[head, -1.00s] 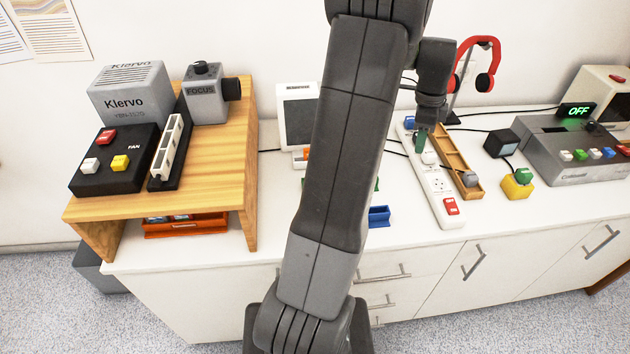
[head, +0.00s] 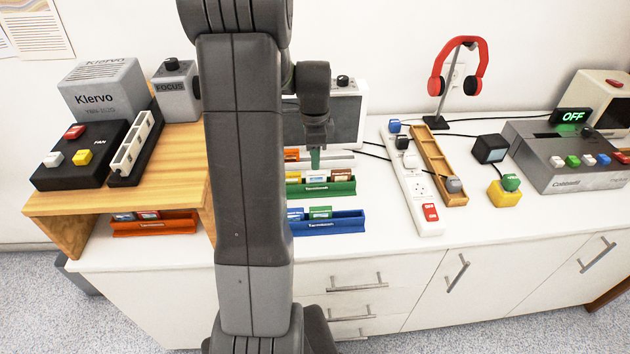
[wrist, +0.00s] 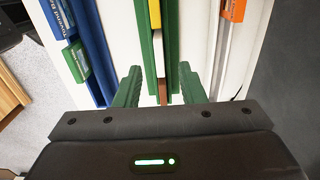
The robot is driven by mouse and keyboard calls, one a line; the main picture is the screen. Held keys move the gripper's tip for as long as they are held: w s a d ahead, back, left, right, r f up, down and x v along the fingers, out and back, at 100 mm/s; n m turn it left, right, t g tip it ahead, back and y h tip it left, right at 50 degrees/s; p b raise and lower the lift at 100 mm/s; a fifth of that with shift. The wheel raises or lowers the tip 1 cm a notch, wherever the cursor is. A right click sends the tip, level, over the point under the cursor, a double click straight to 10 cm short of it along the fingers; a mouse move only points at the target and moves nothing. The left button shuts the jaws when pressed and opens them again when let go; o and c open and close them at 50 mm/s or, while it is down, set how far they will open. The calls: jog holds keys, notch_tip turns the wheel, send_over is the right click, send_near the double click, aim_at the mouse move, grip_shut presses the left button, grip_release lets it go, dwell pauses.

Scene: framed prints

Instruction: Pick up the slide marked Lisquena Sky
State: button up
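My gripper (head: 315,158) is open and empty, above the green slide tray (head: 318,189). In the wrist view its green fingertips (wrist: 160,82) stand apart, with part of the green tray (wrist: 173,50) showing between them. A yellow slide (wrist: 156,12) and a brown slide (wrist: 162,88) sit in that tray. The blue tray (head: 335,228) in front holds a blue slide (head: 295,214) and a green slide (head: 320,212). An orange slide (head: 291,154) is in the pale tray behind.
A red-orange tray (head: 155,228) with slides sits under the wooden shelf (head: 130,180). To the right are a power strip (head: 408,185), a wooden tray (head: 430,150), a headphone stand (head: 438,122) and a grey console (head: 580,165). Bare white counter lies between the blue tray and power strip.

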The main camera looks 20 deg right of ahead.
aim_at(316, 172)
jog(key=f, duration=0.6)
jog(key=shift+s+d+f, duration=0.1)
jog(key=shift+d+f, duration=0.1)
jog(key=shift+f, duration=0.1)
grip_shut()
